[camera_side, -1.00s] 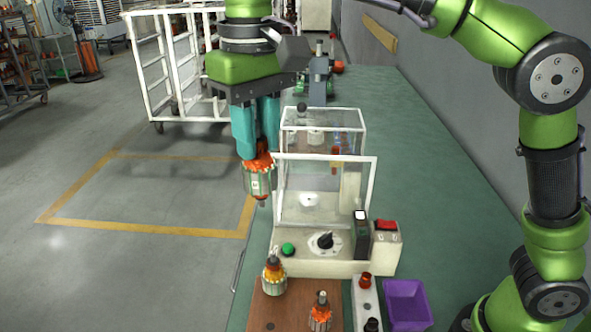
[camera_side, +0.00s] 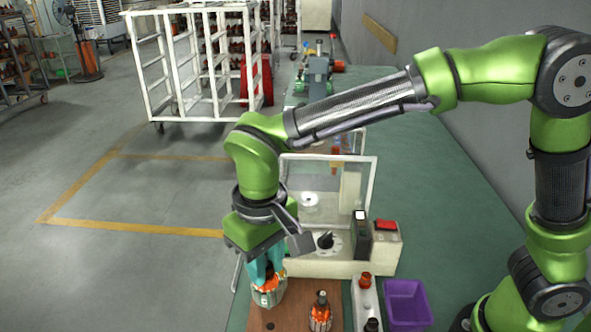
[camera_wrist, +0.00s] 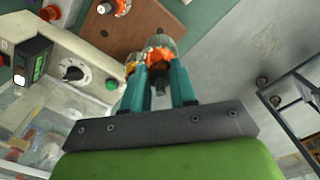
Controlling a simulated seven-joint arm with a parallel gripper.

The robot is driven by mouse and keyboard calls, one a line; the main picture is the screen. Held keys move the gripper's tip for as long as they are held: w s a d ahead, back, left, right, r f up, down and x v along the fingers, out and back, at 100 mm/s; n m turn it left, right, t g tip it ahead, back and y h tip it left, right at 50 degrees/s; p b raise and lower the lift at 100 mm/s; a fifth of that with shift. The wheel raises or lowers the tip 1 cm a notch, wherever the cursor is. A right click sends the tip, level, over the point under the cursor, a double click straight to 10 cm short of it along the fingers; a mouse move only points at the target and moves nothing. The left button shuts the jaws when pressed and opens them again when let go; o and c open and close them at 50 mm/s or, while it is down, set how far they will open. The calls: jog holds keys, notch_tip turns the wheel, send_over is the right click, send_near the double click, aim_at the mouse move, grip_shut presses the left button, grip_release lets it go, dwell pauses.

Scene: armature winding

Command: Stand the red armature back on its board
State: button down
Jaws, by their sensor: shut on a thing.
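The red armature (camera_side: 269,295), a grey ribbed cylinder with orange-red windings, is between the fingers of my gripper (camera_side: 266,280), which is shut on it. In the side view it hangs about upright over the left part of the brown board (camera_side: 285,320). Whether its lower end touches the board I cannot tell. The wrist view also shows the held armature (camera_wrist: 167,48), my gripper (camera_wrist: 160,78) and the board (camera_wrist: 165,18). A yellow-wound armature (camera_wrist: 132,62) shows partly behind the held one in the wrist view; it is hidden in the side view.
Another orange-wound armature (camera_side: 320,316) stands on the board at right. A white strip with red and black knobs (camera_side: 362,300) and a purple bin (camera_side: 406,303) lie further right. The machine with dial and clear guard (camera_side: 340,255) stands just behind the board.

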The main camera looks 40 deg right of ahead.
aim_at(268, 294)
jog(key=shift+f, duration=2.5)
jog(key=shift+f, duration=1.4)
jog(key=c, duration=0.8)
grip_release()
jog(key=shift+r, duration=2.25)
jog(key=shift+r, duration=0.1)
